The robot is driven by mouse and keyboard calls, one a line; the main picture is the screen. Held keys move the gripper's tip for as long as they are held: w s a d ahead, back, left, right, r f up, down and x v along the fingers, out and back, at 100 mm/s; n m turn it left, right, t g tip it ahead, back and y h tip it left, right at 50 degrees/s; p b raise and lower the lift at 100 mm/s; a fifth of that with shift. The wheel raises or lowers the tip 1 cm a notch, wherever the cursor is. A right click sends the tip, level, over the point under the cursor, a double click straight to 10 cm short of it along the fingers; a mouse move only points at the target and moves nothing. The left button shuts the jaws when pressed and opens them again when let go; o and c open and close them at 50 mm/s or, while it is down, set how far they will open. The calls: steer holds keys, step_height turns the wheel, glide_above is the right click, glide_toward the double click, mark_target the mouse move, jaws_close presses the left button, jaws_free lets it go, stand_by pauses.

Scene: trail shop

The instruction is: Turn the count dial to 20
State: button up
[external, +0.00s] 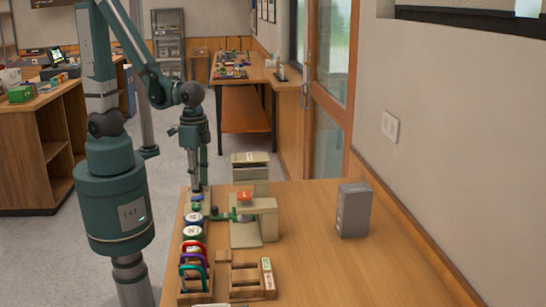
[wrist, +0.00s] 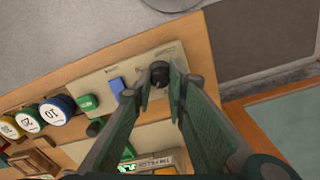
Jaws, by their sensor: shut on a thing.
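My gripper (external: 197,184) points down at the far left edge of the wooden table (external: 325,265) in the external view. In the wrist view, my gripper (wrist: 161,82) has its two fingertips on either side of a small black knob (wrist: 158,69), apparently the count dial, and is closed on it. The knob sits on a beige panel (wrist: 86,82) beside a blue block (wrist: 116,87). The fingers partly cover the knob, and I cannot read its setting. The dial is hidden in the external view.
A beige device (external: 243,233) stands right of my gripper. Round discs, one marked 10 (wrist: 56,111) and one marked 20 (wrist: 28,121), lie near the panel. Colored rings (external: 193,265) stand in a rack in front. A grey box (external: 353,211) stands right; the table's right front is clear.

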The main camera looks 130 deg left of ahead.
steer(key=shift+m, duration=1.1)
steer(key=o, duration=0.9)
steer(key=shift+r, duration=0.15)
steer(key=shift+a+r, duration=0.2)
steer(key=shift+r, duration=5.65)
